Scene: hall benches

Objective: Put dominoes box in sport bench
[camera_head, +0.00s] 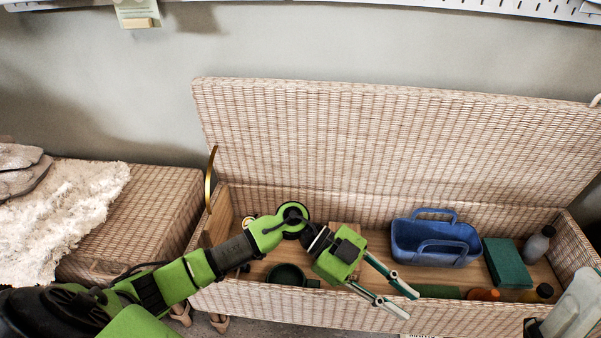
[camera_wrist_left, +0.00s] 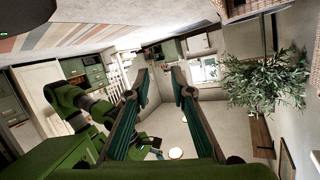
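The wicker bench (camera_head: 270,300) stands open, its lid (camera_head: 390,140) leaning back toward the wall. I cannot pick out the dominoes box for sure; a dark green box (camera_head: 507,263) lies inside the bench at the right, with no readable label. My left gripper (camera_head: 408,302) is over the bench's front middle, fingers apart. The left wrist view also shows its teal fingers (camera_wrist_left: 160,88) spread with nothing between them. My right gripper cannot be made out in either view.
A blue caddy (camera_head: 435,240), a grey bottle (camera_head: 537,244) and a dark green pot (camera_head: 287,274) are inside the bench. A closed wicker bench (camera_head: 150,215) with a fluffy white throw (camera_head: 75,215) is at the left. A pale grey object (camera_head: 575,308) shows at the lower right.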

